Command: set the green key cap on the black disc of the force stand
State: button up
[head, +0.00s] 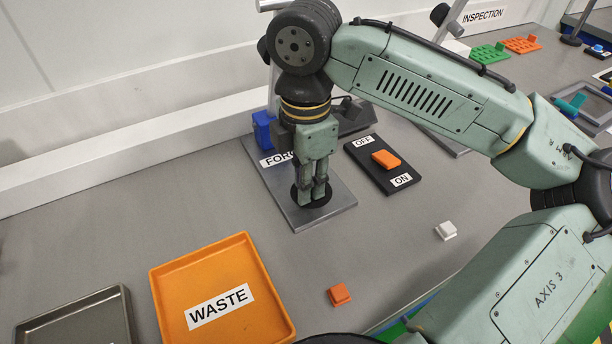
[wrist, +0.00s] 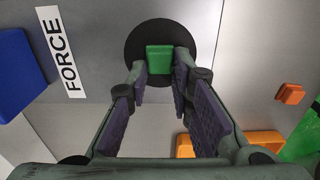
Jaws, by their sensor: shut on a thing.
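The green key cap (wrist: 160,59) shows in the wrist view between the fingertips of my gripper (wrist: 162,72), which is shut on it. Behind it is the black disc (wrist: 136,42) of the force stand. The cap lies within the disc's outline; I cannot tell whether it touches the disc. In the head view, my gripper (head: 312,197) points straight down at the black disc (head: 326,200), which sits on the grey plate of the force stand (head: 335,213). The fingers hide the cap there.
A black switch box (head: 370,155) with an orange rocker stands right of the stand. A blue block (head: 263,130) is at the stand's back. An orange WASTE tray (head: 165,290) and a grey tray (head: 75,308) are front left. Loose orange (head: 339,294) and white (head: 445,231) caps lie on the bench.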

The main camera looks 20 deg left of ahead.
jog(key=shift+f, duration=0.15)
jog(key=o, duration=0.7)
jog(key=shift+o, duration=0.2)
notch_tip(320, 180, up, 12)
jog(key=shift+r, duration=0.2)
